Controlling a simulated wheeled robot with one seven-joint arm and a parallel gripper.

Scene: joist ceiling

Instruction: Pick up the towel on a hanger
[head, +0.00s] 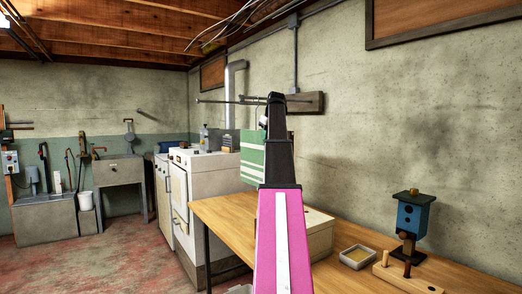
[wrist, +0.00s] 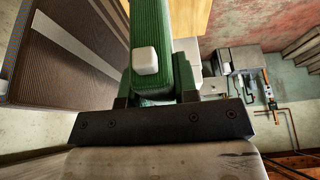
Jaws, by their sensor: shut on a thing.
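The green towel with white stripes (head: 251,160) hangs below a thin wall rail in the head view, partly hidden behind my arm. The hanger itself cannot be made out clearly. In the head view my arm hides the fingertips.
A wooden workbench (head: 222,213) runs below, with a shallow tray (head: 356,257), a pegged wooden block (head: 405,279) and a blue birdhouse (head: 412,218). The thin rail (head: 222,101) sticks out from a wall board (head: 307,102). A white stove (head: 203,190) stands behind the bench; red floor (head: 130,245) is open at left.

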